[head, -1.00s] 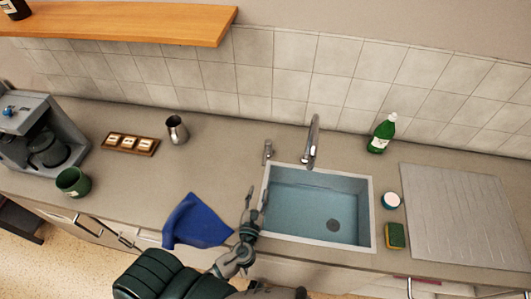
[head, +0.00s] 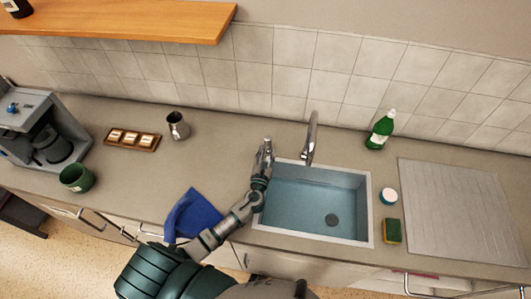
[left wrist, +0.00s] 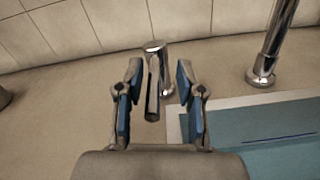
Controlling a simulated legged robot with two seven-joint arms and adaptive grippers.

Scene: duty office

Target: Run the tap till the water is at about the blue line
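The sink (head: 371,215) is a pale-rimmed basin in the head view, with a bluish inside and a round drain at the bottom. I cannot tell the water level. A dark blue line (left wrist: 280,138) shows on the basin wall in the left wrist view. The chrome spout (head: 311,138) stands behind the basin, and I see no stream from it. The tap lever (left wrist: 153,85) stands left of the spout (left wrist: 272,45). My left gripper (head: 266,150) is open, with the lever between its two fingers (left wrist: 159,70), apart from both. My right gripper is not in view.
A blue cloth (head: 192,213) hangs at the counter's front edge beside my left arm. A green bottle (head: 380,132), a white-lidded tub (head: 389,196) and a sponge (head: 393,231) stand right of the sink. A metal jug (head: 178,126) stands to the left.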

